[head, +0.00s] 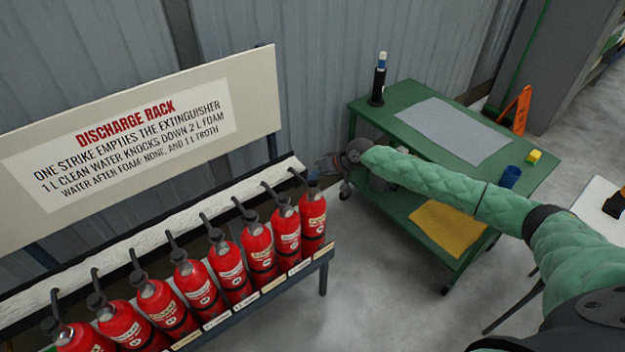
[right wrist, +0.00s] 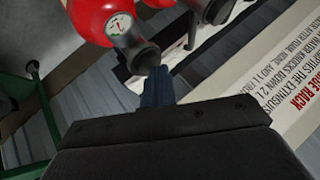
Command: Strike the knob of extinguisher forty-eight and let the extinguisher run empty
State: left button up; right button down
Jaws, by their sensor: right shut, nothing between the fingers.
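Several red extinguishers stand in a row on the discharge rack, each with a black head and a curved dark hose or pipe; their labels are too small to read, so I cannot tell which is forty-eight. My right gripper (head: 314,174) is shut and empty, just beyond the head of the rightmost extinguisher (head: 313,219). In the right wrist view, the shut blue fingertips (right wrist: 157,82) point at a black knob (right wrist: 147,54) on a red extinguisher (right wrist: 93,18) with a round gauge. I cannot tell whether they touch. My left gripper is out of view.
The rack's sign (head: 140,130) stands behind the row, above a white trough (head: 140,238). A green cart (head: 375,115) behind my right arm carries a grey mat (head: 455,130), a black bottle (head: 379,80), a blue cup (head: 510,177) and a yellow block (head: 534,156). Floor ahead is clear.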

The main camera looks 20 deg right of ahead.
aim_at(315, 182)
jog(key=shift+r, duration=0.25)
jog(key=shift+r+p, duration=2.05)
jog(key=shift+r, duration=1.05)
jog(key=shift+f, duration=0.1)
